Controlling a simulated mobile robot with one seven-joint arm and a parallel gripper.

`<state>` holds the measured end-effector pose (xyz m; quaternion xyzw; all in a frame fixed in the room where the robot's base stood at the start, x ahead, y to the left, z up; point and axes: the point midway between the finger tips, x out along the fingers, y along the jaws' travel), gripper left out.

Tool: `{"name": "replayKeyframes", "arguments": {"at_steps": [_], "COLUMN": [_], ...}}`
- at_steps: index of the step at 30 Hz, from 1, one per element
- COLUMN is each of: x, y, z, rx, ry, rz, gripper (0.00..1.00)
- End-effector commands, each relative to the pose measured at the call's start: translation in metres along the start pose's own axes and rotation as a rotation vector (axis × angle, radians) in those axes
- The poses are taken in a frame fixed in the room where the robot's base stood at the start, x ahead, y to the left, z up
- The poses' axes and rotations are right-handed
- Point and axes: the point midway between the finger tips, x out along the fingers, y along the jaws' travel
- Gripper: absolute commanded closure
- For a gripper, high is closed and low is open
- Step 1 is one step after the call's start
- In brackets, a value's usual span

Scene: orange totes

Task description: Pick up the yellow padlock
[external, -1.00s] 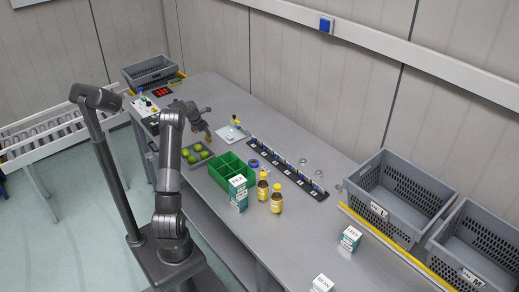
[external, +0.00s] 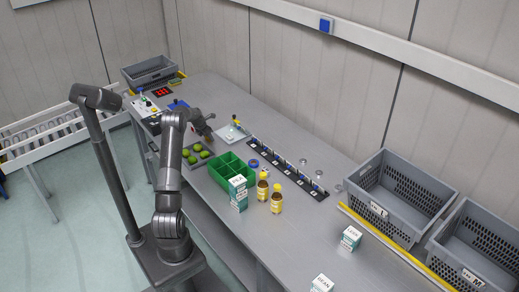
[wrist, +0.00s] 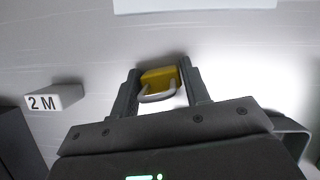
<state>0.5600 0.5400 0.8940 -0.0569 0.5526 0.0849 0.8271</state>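The yellow padlock (wrist: 160,78) shows in the wrist view, its body at the fingertips and its grey shackle bent towards my palm. My gripper (wrist: 159,83) has one finger on each side of it, with little or no gap. Whether the fingers press on it is unclear. In the external view my gripper (external: 209,131) is low over the grey table (external: 310,161), behind the green fruit. The padlock cannot be made out clearly there.
In the external view, a grey tray of green fruit (external: 194,155) and a green divided box (external: 232,171) stand nearby. A pale board (external: 232,134) lies to the right of my gripper. A white block marked 2 M (wrist: 55,98) shows in the wrist view.

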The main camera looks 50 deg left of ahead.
Motion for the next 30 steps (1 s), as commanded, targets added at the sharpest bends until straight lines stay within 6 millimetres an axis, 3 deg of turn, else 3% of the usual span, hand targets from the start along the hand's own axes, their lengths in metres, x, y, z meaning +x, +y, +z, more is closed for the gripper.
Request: {"name": "replayKeyframes", "arguments": {"at_steps": [10,20,29,30], "x": [0.000,-0.004,-0.042,-0.045], "y": [0.000,0.000,-0.001,-0.013], "z": [0.000,0.002,0.018,0.021], "rx": [0.000,0.001,0.002,0.005], "ry": [0.000,-0.001,-0.003,-0.002], "rz": [0.000,0.001,0.003,0.000], "gripper": [0.86,0.86,0.86,0.86]}}
